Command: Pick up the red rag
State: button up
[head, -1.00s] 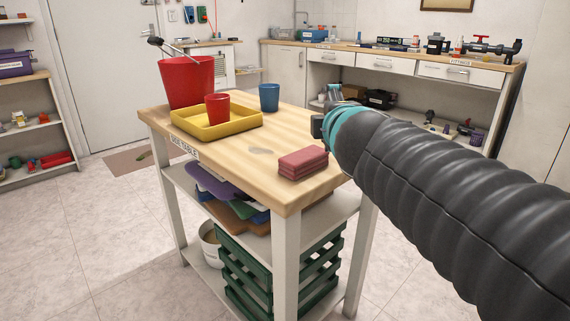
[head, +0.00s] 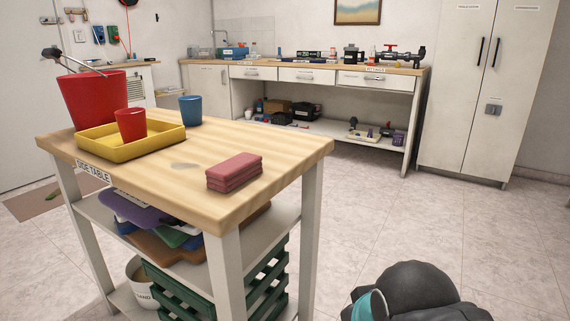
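The red rag (head: 235,172) is a folded, layered block lying on the near right part of the wooden side table (head: 285,152). Nothing covers it. Part of my dark arm with a teal band shows at the bottom right, low and well away from the rag. My gripper's fingers are out of the picture, so their state is hidden.
A small grey patch (head: 185,166) lies near the rag. Green crates (head: 180,297) sit below. Open floor lies to the right.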

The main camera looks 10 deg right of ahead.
aim_at(224, 176)
jog(key=z, duration=1.65)
jog(key=k, duration=0.95)
jog(key=u, duration=1.55)
